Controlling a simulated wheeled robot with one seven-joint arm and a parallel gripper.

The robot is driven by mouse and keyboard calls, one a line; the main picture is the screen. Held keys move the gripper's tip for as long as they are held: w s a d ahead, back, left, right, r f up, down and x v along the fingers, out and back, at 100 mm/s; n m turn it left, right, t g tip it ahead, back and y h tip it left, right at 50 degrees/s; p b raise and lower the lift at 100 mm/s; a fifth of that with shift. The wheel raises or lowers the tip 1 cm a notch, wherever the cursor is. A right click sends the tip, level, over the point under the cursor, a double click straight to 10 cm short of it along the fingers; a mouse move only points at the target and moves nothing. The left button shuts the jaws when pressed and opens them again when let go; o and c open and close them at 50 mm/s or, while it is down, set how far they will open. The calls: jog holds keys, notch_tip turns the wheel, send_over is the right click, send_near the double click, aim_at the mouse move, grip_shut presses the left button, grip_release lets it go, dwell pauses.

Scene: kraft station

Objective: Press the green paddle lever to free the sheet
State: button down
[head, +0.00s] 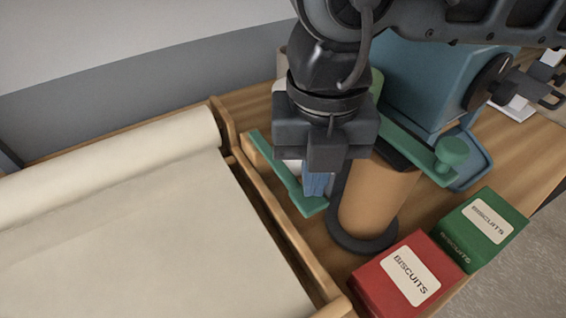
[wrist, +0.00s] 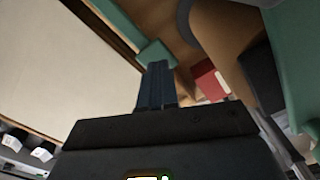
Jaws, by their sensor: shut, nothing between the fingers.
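The green paddle lever (head: 268,163) is a flat bar running along the right side of the wooden paper frame in the head view, with a wider end at the front. My gripper (head: 317,192) is shut and empty, with its blue fingers pointing down just above or at the lever's front end. Whether they touch cannot be told. The lever's end also shows beyond the fingertips in the wrist view (wrist: 155,54). The cream sheet (head: 150,240) lies flat in front of its roll (head: 110,165). My arm hides part of the lever's surroundings.
A brown cylinder (head: 376,200) on a dark round base stands right of my gripper, with a green arm and knob (head: 453,152) above it. A red biscuits box (head: 392,285) and a green biscuits box (head: 487,222) stand at the front right. A blue machine (head: 430,85) stands behind.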

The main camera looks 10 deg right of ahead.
aim_at(311, 202)
jog(key=shift+f+b, duration=3.35)
jog(key=shift+b, duration=0.45)
jog(key=shift+r, duration=0.1)
jog(key=shift+r+p, duration=2.2)
jog(key=shift+r, duration=3.25)
